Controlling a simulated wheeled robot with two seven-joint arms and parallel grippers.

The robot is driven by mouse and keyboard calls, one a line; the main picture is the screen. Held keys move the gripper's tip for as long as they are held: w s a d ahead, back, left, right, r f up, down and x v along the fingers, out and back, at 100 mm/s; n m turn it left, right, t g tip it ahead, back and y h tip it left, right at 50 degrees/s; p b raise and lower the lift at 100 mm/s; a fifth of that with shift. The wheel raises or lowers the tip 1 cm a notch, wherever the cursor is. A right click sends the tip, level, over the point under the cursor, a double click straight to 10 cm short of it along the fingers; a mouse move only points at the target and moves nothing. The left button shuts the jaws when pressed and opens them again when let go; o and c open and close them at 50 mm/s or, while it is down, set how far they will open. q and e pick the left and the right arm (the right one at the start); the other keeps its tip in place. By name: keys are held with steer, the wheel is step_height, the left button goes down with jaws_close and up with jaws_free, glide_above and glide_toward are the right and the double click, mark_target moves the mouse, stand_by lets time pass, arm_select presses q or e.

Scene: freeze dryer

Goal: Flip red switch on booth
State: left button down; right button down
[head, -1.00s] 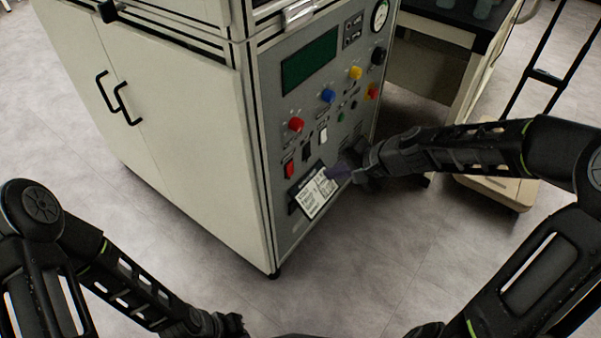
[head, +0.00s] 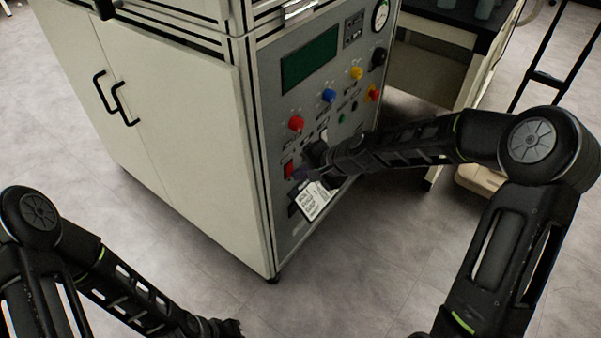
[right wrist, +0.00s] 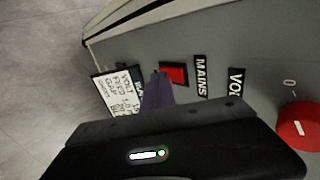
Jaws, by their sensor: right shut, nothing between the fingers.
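The booth (head: 170,130) is a pale cabinet with a grey control panel on its right face. The red switch (head: 289,170) is a small red rectangle low on the panel's left side. In the right wrist view the red switch (right wrist: 174,73) sits beside the "MAINS" label. My right gripper (head: 302,173) is shut and empty, with its fingertips just right of the switch. In the wrist view its fingers (right wrist: 157,88) overlap the switch's near edge; I cannot tell whether they touch it. My left gripper (head: 228,328) is low at the bottom, its jaws unclear.
Red (head: 296,123), blue (head: 329,96) and yellow (head: 357,73) knobs sit above the switch. A white label card (head: 313,200) is just below the gripper. A side table (head: 440,60) stands behind the right arm. Floor in front is clear.

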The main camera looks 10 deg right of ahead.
steer(key=shift+w+a+f, duration=0.1)
stand_by(0.3)
steer(key=shift+r+p, duration=0.5)
steer(key=shift+r, duration=0.4)
